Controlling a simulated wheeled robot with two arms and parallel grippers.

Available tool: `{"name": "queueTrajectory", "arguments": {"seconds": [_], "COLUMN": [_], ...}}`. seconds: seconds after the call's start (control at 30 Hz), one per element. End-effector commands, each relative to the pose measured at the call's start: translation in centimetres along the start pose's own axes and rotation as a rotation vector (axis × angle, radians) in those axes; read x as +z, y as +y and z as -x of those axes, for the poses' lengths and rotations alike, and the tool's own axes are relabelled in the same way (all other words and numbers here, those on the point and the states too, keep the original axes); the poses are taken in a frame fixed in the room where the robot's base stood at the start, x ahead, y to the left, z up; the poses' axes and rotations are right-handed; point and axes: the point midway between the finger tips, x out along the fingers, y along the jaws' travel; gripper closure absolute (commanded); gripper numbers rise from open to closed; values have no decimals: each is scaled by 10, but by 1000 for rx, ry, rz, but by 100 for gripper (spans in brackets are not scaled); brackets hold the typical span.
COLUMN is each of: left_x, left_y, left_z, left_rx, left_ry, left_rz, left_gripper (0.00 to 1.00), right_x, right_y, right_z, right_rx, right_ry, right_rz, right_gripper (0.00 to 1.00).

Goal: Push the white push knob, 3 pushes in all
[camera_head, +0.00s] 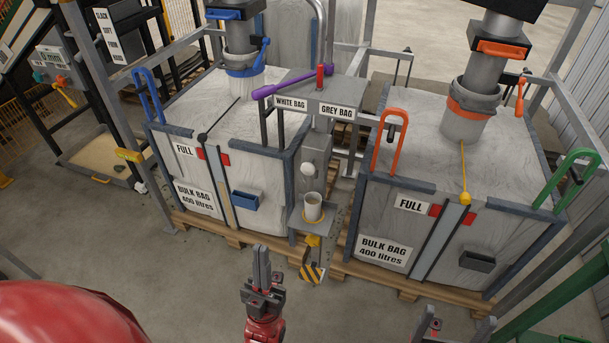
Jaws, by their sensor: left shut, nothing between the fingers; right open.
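The white push knob (307,169) is a small round knob on the front of the grey post between the two bulk bags, above a cup on a small shelf. My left gripper (261,250) is shut and empty, pointing up the picture. It is below and to the left of the knob in the picture, clearly apart from it. My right gripper (457,319) is open at the bottom edge, partly cut off, far from the knob. Nothing covers the knob.
The left bulk bag (182,150) and right bulk bag (407,229) stand on wooden pallets on either side of the post. The cup (313,206) sits below the knob. A purple lever (290,82) is above. A yellow-black striped block (312,272) hangs below the shelf.

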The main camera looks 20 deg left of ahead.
Motion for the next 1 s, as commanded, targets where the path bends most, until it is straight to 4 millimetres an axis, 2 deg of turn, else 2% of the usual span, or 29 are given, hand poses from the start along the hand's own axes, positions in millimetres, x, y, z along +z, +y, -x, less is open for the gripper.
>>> {"name": "queueTrajectory", "arguments": {"seconds": [0.1,0.23,0.4,0.5,0.6,0.77,0.9,1.0], "left_x": [30,73,121,146,166,189,198,197], "left_y": [-29,-69,-107,-116,-118,-104,-82,-68], "left_z": [-6,2,31,53,70,88,87,79], "left_rx": [-160,-411,-761,-966,-1160,-1439,-1635,-1733], "left_ry": [-114,-249,-347,-366,-350,-277,-184,-116], "left_rz": [113,319,646,864,1092,1483,1830,2048], "left_gripper": [100,100,100,100,100,100,100,100], "right_x": [0,0,0,0,0,0,1,1], "right_y": [0,0,0,0,0,0,0,0], "right_z": [1,1,2,2,2,3,3,4], "right_rx": [0,0,0,0,0,0,0,0], "right_ry": [0,0,0,0,0,0,0,0], "right_rz": [0,0,0,0,0,0,0,0], "right_gripper": [0,0,0,0,0,0,0,0]}}
